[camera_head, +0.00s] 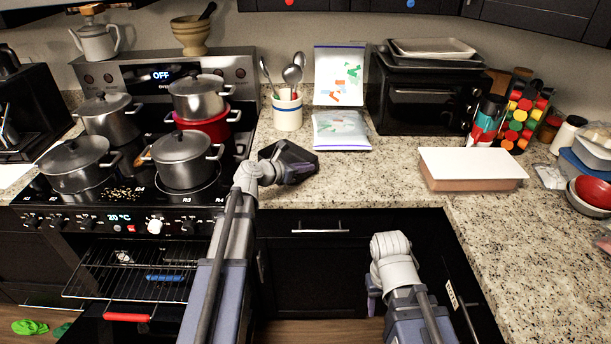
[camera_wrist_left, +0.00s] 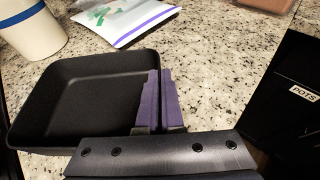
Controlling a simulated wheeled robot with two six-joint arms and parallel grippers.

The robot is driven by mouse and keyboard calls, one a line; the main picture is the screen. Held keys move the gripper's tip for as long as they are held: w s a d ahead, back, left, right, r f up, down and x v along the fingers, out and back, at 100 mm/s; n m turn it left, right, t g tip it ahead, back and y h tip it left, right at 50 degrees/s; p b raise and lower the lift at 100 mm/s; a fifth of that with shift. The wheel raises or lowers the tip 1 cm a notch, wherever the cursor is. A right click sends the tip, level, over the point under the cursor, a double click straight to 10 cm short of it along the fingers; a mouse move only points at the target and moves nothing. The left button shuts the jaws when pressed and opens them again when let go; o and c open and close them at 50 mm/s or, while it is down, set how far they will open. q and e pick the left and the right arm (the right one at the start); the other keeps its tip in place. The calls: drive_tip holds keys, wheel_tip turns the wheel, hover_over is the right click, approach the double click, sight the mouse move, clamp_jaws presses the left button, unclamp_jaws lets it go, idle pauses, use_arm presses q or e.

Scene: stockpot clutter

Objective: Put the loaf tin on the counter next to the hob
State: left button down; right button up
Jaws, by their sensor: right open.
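The loaf tin (camera_head: 291,157) is a black, straight-sided tin at the counter just right of the hob (camera_head: 128,185). In the left wrist view the tin (camera_wrist_left: 85,95) fills the left side, its empty inside showing. My left gripper (camera_wrist_left: 158,95) is shut on the tin's right wall, one finger on each side. I cannot tell whether the tin's base touches the counter (camera_head: 350,180). My right gripper (camera_head: 374,293) is open and empty, low in front of the dark cabinets, its fingers partly hidden by its own wrist.
Several pots (camera_head: 184,160) cover the hob. The oven below is open, its rack (camera_head: 135,272) out. A lidded box (camera_head: 470,168) stands to the right, with clear counter before it.

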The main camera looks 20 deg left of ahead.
use_arm(q)
drive_tip(key=shift+f, duration=0.25)
use_arm(e)
drive_tip(key=shift+f, duration=0.3)
use_arm(q)
drive_tip(key=shift+f, duration=0.2)
drive_tip(key=c, duration=1.1)
unclamp_jaws()
use_arm(e)
drive_tip(key=shift+f, duration=0.15)
use_arm(q)
drive_tip(key=shift+r, duration=0.15)
drive_tip(key=shift+s+r, duration=0.15)
drive_tip(key=shift+r, duration=0.05)
drive_tip(key=p+v, duration=0.4)
drive_tip(key=v, duration=0.7)
drive_tip(key=shift+s+a+p, duration=0.25)
drive_tip(key=shift+p, duration=0.1)
use_arm(e)
wheel_tip(320, 180, up, 5)
drive_tip(key=shift+f, duration=0.1)
